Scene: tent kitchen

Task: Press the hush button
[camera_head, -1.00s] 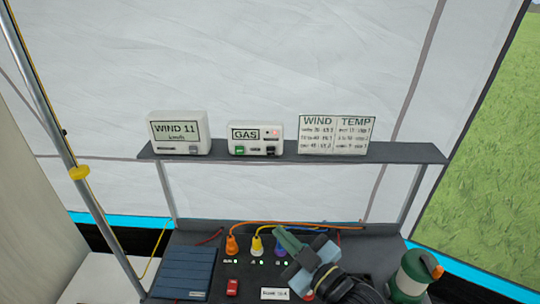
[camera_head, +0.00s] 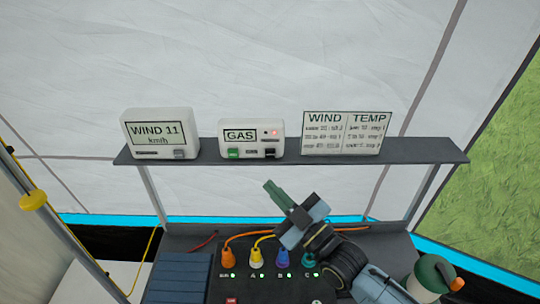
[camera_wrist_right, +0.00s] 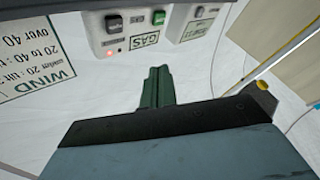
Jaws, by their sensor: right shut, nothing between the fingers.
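The white GAS box (camera_head: 252,138) stands on the dark shelf, with a lit red light, a green button (camera_head: 233,153) at its lower left and a black button (camera_head: 271,153) at its lower right. The small labels are unreadable, so I cannot tell which button is hush. My right gripper (camera_head: 270,189) is shut and empty, pointing up and left below the shelf, apart from the box. In the right wrist view the GAS box (camera_wrist_right: 145,28) appears upside down at the top, beyond the green fingers (camera_wrist_right: 158,75). My left gripper is not in view.
On the shelf (camera_head: 400,158), a WIND 11 box (camera_head: 159,133) stands left of the GAS box and a WIND/TEMP card (camera_head: 345,133) right of it. Below are coloured plugs with cables (camera_head: 256,257), a blue panel (camera_head: 178,278) and a green-and-white canister (camera_head: 432,275).

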